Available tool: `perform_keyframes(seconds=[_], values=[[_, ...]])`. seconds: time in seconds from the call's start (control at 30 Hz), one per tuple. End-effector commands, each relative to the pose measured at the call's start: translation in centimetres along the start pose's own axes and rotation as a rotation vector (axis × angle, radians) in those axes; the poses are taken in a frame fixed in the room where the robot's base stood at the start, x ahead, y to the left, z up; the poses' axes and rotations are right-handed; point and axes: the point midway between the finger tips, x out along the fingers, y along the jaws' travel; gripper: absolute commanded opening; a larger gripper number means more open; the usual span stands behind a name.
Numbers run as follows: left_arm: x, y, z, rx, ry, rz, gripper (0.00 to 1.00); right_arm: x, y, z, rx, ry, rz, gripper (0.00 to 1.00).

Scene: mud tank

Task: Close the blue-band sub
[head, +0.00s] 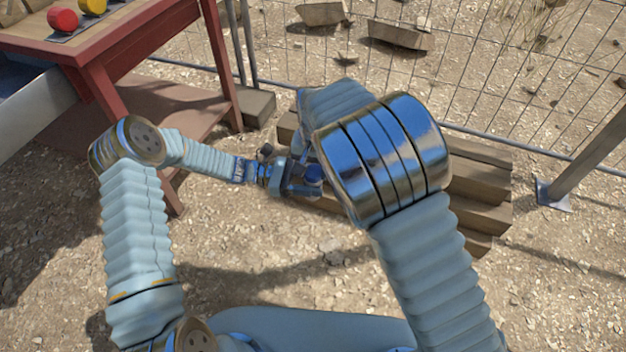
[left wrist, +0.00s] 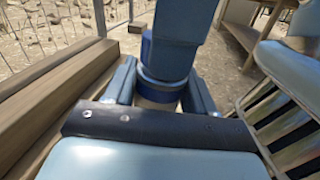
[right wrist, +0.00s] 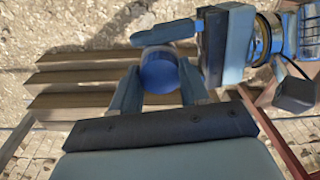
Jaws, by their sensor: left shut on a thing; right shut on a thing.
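The blue-band sub, a small round blue-ended piece, is held between both grippers above the ground. It shows as a blue disc in the right wrist view (right wrist: 160,72) and as a blue band in the left wrist view (left wrist: 162,84). My left gripper (head: 304,182) reaches in from the left and is shut on its lower part. My right gripper (right wrist: 158,88) is shut on its blue end from above. In the head view my right elbow and forearm hide the right gripper. The fingers cover much of the sub, so I cannot tell whether a gap shows between its parts.
Stacked wooden beams (head: 478,190) lie beneath and behind the grippers. A wire fence (head: 490,90) runs behind them. A red table (head: 135,45) at upper left bears a red piece (head: 62,20) and a yellow piece (head: 92,5). The gravel in front is clear.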

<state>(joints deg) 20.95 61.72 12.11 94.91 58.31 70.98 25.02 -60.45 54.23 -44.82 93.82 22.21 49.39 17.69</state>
Motion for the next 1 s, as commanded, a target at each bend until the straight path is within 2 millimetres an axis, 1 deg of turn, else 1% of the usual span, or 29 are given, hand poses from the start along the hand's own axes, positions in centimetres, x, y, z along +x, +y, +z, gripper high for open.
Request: perform_keyframes(seconds=[0.13,0.17,0.33,0.37,0.6,0.73,0.87,1.0], values=[[0.0,0.0,0.1,0.000,-0.001,-0.001,0.00,0.0,0.0,-0.1,0.009,0.001,0.000,0.08],[0.0,0.0,0.1,0.000,-0.001,-0.001,0.00,0.0,0.0,-0.1,0.009,0.001,0.000,0.46],[0.0,0.0,0.1,0.000,-0.001,-0.001,0.00,0.0,0.0,0.0,0.007,0.001,0.000,0.72],[0.0,0.0,0.1,0.000,-0.001,-0.001,0.00,0.0,0.0,0.0,0.007,0.001,0.000,0.75],[0.0,0.0,0.1,0.001,-0.001,0.000,0.00,0.0,0.0,0.0,0.005,0.000,0.000,0.75],[0.0,0.0,0.1,0.001,-0.001,0.000,0.00,-0.7,0.0,-0.1,0.005,0.002,-0.002,0.75],[0.0,0.0,0.1,0.001,-0.001,0.000,0.00,-2.8,-0.1,-0.1,0.004,0.003,-0.004,0.75],[0.0,0.0,0.1,0.001,-0.001,0.000,0.00,-5.8,-0.1,-0.1,0.004,0.004,-0.005,0.75]])
